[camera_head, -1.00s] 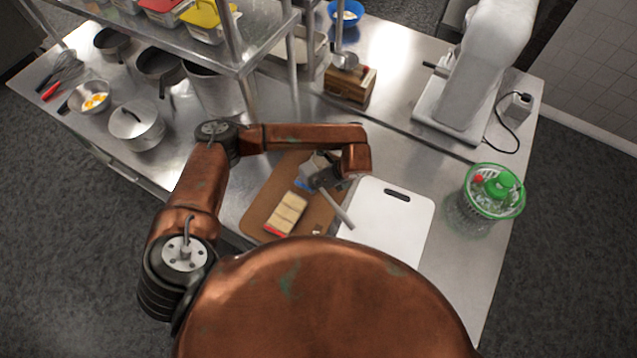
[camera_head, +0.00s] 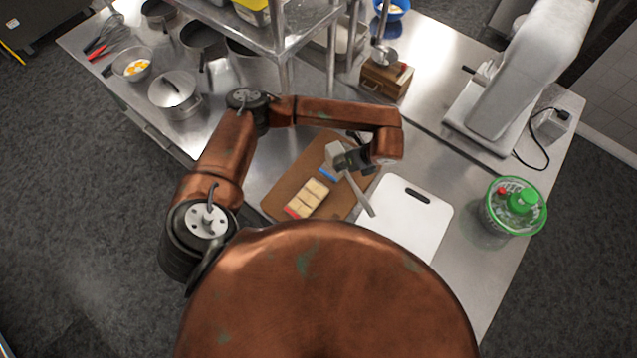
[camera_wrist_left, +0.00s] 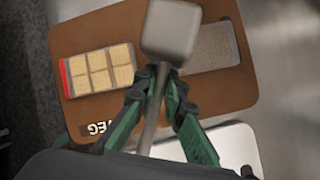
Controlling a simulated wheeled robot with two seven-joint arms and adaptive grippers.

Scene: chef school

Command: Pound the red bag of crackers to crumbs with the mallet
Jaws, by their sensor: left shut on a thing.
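The red-edged bag of crackers (camera_head: 308,197) lies flat on the brown cutting board (camera_head: 281,188). In the left wrist view the bag (camera_wrist_left: 101,70) shows whole crackers in rows and a red strip at its left end. My left gripper (camera_head: 350,160) is shut on the handle of the mallet (camera_head: 360,195). In the wrist view the mallet's grey block head (camera_wrist_left: 170,32) is beyond the fingertips (camera_wrist_left: 155,96), to the right of the red bag and overlapping the edge of a grey-filled bag (camera_wrist_left: 212,48). The height of the head above the board is hard to tell. My right gripper is not in view.
The blue-edged bag (camera_head: 327,172) lies on the same board, partly hidden by my gripper. A white cutting board (camera_head: 408,222) is right of it. A shelf (camera_head: 290,30) overhangs the back.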

